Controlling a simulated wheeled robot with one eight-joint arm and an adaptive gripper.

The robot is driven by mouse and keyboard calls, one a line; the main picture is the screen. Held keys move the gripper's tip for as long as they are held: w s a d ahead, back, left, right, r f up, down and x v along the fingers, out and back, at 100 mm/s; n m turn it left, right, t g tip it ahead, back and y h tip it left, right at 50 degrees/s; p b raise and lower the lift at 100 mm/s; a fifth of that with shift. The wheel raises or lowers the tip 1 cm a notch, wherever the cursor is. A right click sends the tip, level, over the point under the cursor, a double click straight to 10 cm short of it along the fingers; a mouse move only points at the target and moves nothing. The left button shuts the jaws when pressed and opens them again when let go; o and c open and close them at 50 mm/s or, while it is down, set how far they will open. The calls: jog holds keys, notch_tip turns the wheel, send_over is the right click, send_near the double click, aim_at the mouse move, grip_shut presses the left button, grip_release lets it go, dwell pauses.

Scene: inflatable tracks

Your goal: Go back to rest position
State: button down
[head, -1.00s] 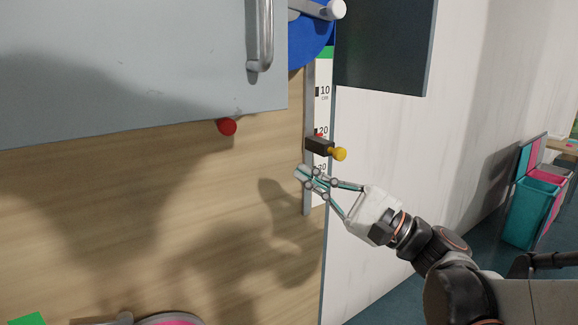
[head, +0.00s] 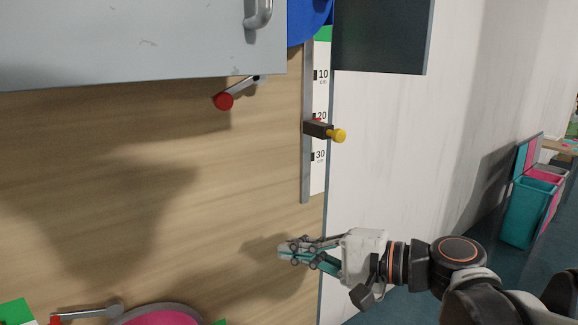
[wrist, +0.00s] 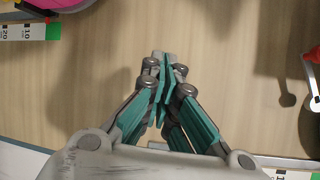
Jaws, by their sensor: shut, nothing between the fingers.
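My gripper (head: 288,249) is shut and empty in front of the lower right part of the wooden board (head: 130,190) in the head view. It is below the vertical slider rail and apart from it. In the wrist view my gripper (wrist: 166,62) shows its teal fingers together, with bare wood behind them.
A dark slider block with a yellow knob (head: 338,135) sits on the rail near the 20 cm mark. A red-tipped lever (head: 223,101) is under the grey door panel (head: 130,40). A pink disc (head: 165,315) is at the bottom. Teal and pink bins (head: 528,212) stand right.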

jog(key=s+d+f+n+h+b, duration=0.4)
jog(key=d+f+h, duration=0.3)
jog(key=f, duration=0.5)
jog(key=s+d+f+n+h+b, duration=0.4)
jog(key=s+d+f+h+b, duration=0.1)
jog(key=d+f, duration=0.6)
jog(key=shift+s+d+f+h+b, duration=0.15)
jog(key=shift+s+f+h+b, duration=0.2)
jog(key=shift+h, duration=0.75)
jog(key=shift+w, duration=0.1)
